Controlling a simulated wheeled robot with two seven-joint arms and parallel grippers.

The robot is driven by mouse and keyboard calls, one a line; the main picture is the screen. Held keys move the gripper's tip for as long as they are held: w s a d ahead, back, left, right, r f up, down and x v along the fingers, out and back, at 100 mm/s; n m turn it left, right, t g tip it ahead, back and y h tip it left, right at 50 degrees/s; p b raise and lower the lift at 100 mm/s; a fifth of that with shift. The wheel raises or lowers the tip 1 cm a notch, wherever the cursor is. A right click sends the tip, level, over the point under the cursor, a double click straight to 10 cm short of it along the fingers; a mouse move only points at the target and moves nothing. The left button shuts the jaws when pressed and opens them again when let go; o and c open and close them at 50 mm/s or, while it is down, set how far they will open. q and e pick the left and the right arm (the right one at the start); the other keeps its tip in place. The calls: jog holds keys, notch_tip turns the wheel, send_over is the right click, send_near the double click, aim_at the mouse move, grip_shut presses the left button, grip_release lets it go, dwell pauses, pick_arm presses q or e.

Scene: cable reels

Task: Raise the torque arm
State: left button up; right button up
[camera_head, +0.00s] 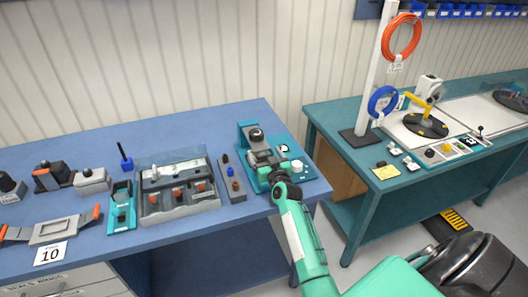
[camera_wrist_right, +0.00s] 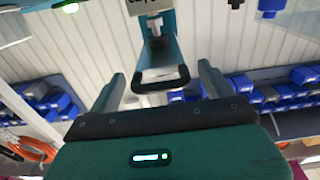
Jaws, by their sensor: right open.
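A teal test fixture (camera_head: 244,137) with a grey body and a black round knob stands at the right end of the blue bench. My right gripper (camera_head: 272,170) is at this fixture and covers part of it. In the right wrist view, my right gripper (camera_wrist_right: 162,75) is open, one finger on each side of a teal bracket with a dark U-shaped handle bar (camera_wrist_right: 162,80). This bar looks like the torque arm's end, though I cannot be sure. I cannot tell whether the fingers touch it. My left gripper is in neither view.
A teal bench (camera_head: 335,170) with cable reels (camera_head: 402,37) stands to the right, across a gap.

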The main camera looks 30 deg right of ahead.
jog(key=shift+w+d, duration=0.15)
jog(key=shift+w, duration=0.45)
